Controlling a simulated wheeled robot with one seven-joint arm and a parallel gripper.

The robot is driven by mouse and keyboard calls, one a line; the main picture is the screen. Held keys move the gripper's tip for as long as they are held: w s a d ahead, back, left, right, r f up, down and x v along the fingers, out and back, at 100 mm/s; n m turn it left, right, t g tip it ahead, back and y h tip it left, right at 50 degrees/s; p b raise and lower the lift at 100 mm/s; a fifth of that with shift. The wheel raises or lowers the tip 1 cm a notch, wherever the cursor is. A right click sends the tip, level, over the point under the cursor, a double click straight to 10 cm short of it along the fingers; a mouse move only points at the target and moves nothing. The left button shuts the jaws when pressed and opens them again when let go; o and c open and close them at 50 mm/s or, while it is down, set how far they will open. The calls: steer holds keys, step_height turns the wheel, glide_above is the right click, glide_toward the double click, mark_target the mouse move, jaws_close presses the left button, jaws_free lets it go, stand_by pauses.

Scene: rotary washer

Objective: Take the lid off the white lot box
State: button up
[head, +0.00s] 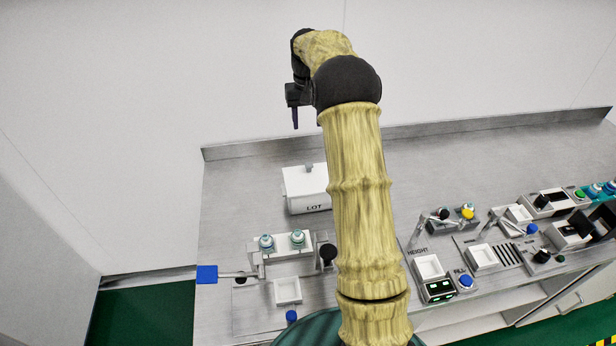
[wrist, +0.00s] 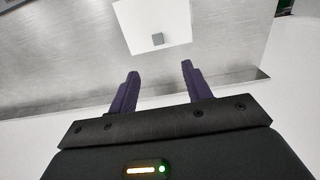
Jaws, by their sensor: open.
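My arm hides the box's right side in the head view. In the wrist view the white lid (wrist: 150,22) and its grey knob (wrist: 157,39) lie beyond my fingertips. My gripper (wrist: 159,68) is open and empty. In the head view my gripper (head: 295,126) is above and behind the box, fingers pointing down, apart from it.
Right of my arm are several trays, buttons and a HEIGHT station (head: 430,268). A raised edge (head: 250,147) runs along the back.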

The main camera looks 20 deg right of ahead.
steer(key=p, duration=0.3)
glide_above(309, 165)
step_height(309, 165, down, 12)
steer(key=shift+a+f, duration=0.1)
steer(key=shift+a, duration=0.05)
steer(key=shift+s+f+p, duration=0.1)
steer(key=shift+f+p, duration=0.05)
steer(key=shift+p, duration=0.3)
step_height(309, 165, down, 4)
steer(key=shift+f+p, duration=0.1)
steer(key=shift+p, duration=1.1)
steer(key=shift+f, duration=0.3)
steer(key=shift+r, duration=0.1)
